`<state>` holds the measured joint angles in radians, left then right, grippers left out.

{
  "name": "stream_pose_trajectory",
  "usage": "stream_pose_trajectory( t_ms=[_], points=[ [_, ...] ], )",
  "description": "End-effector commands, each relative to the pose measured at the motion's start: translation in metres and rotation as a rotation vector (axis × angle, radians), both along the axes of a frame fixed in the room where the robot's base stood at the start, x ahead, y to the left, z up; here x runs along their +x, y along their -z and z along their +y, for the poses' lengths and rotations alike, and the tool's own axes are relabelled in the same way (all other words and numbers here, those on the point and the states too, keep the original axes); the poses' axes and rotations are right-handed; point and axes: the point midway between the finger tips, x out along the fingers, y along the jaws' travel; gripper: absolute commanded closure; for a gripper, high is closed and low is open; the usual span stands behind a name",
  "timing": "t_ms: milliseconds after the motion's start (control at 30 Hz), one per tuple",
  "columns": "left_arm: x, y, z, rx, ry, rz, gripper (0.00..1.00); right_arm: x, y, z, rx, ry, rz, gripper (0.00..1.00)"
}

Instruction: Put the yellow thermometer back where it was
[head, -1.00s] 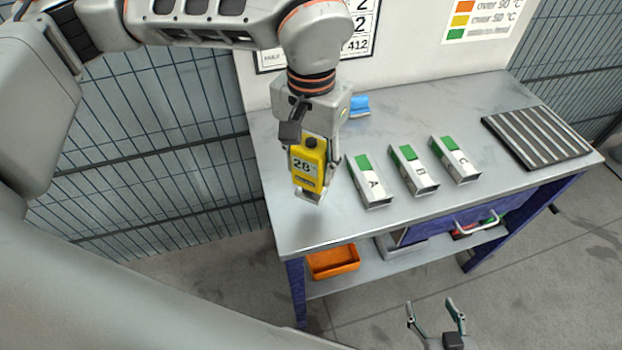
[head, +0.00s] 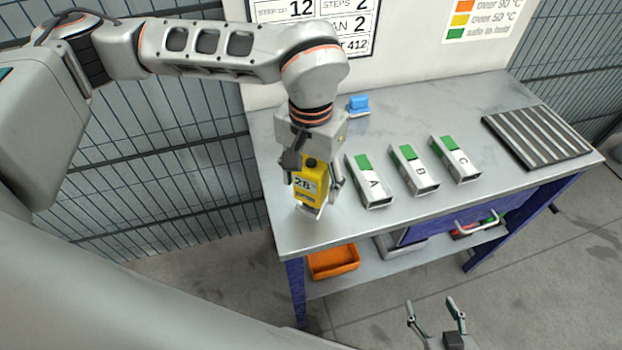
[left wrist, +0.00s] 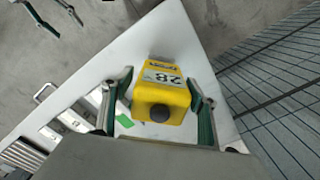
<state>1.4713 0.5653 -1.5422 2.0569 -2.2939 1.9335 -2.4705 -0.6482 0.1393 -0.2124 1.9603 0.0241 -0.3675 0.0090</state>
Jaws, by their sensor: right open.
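The yellow thermometer (head: 312,182) stands near the left end of the grey table (head: 290,232), its display reading 28. It has a pale foot and seems to rest on the tabletop. My left gripper (head: 314,178) is above it with a finger on either side. The fingers look spread, with a narrow gap beside the yellow body. The left wrist view shows the thermometer (left wrist: 162,92) between the fingers, its black knob towards the camera. My right gripper (head: 436,312) is open and empty, low in front of the table.
White blocks A (head: 370,182), B (head: 413,170) and C (head: 455,159) with green ends stand right of the thermometer. A blue item (head: 358,105) lies behind; a ribbed dark tray (head: 537,137) is at right. An orange bin (head: 333,261) sits on the lower shelf. The front left tabletop is clear.

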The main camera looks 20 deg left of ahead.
Motion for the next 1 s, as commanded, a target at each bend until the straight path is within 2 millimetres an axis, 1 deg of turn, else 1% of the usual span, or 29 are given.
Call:
stream_pose_trajectory(
  t_ms=[267,367,433,567,800,900,1000],
  points=[
    [0.0,-0.001,0.0,0.0,0.0,0.0,0.42,0.0,0.0,0.0,0.0,0.0,0.001,0.4],
    [0.0,-0.005,0.0,-0.001,0.0,0.0,0.42,0.0,-0.003,0.0,0.0,0.0,0.0,0.4],
    [0.001,-0.011,0.0,-0.001,0.0,-0.004,0.42,0.0,-0.002,0.0,0.0,0.0,-0.001,0.4],
    [0.001,-0.032,0.0,-0.001,0.0,-0.006,0.42,0.0,-0.001,0.0,0.001,0.0,-0.002,0.4],
    [0.001,-0.082,0.0,0.0,0.0,-0.005,0.42,0.0,0.0,0.0,0.001,0.0,-0.002,0.4],
    [0.001,-0.099,0.0,0.0,0.0,-0.005,0.42,0.0,0.0,0.0,0.001,0.0,-0.002,0.4],
    [0.001,-0.112,0.0,0.0,-0.001,-0.003,0.42,0.0,0.0,0.0,0.001,0.0,-0.002,0.4]
  ],
)
